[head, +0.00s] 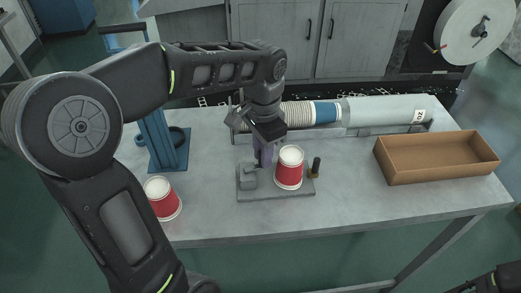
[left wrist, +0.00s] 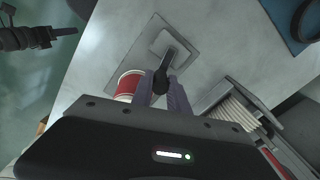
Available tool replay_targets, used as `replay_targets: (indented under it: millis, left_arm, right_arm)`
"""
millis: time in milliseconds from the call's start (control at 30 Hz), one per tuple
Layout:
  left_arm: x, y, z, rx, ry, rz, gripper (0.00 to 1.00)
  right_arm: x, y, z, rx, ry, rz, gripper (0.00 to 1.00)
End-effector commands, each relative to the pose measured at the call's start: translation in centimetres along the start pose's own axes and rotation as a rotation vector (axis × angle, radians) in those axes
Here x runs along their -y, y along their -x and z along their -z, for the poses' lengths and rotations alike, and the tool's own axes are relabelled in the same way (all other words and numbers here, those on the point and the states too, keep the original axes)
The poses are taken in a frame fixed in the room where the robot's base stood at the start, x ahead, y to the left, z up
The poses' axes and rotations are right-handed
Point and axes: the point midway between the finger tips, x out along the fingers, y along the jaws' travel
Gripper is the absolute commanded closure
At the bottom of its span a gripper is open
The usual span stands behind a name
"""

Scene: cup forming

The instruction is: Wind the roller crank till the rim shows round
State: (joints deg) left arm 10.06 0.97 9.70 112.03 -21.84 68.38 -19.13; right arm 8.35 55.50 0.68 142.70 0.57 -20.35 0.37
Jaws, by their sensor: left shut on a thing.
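A red paper cup (head: 289,172) with a white rim stands upright on the grey base plate (head: 277,195) of the rim-rolling device. The grey block (head: 247,177) of the device is left of the cup. My left gripper (head: 264,152) points down over the plate, just behind and left of the cup. In the left wrist view my left gripper (left wrist: 162,92) is shut on the black crank handle (left wrist: 163,74), with the cup (left wrist: 128,84) beside its fingers. How far the rim is rolled is too small to tell. Part of my right arm (head: 505,281) shows at the lower right; its gripper's state is unclear.
Another red cup (head: 162,199) stands at the table's left front. A brown open tray (head: 436,168) lies at the right. A tube with stacked cups (head: 385,111) lies along the back. A blue stand (head: 167,150) is at the left. The table between plate and tray is clear.

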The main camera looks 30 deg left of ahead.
Motion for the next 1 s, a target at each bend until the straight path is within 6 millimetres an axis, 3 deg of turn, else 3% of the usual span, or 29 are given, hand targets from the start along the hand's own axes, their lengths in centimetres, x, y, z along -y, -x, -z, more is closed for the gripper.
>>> replay_targets:
  millis: [1000]
  left_arm:
    - [-2.9,0.1,-2.3,-0.001,-0.963,0.002,1.00]
  right_arm:
    - [0.0,0.1,0.0,0.000,0.000,0.000,0.62]
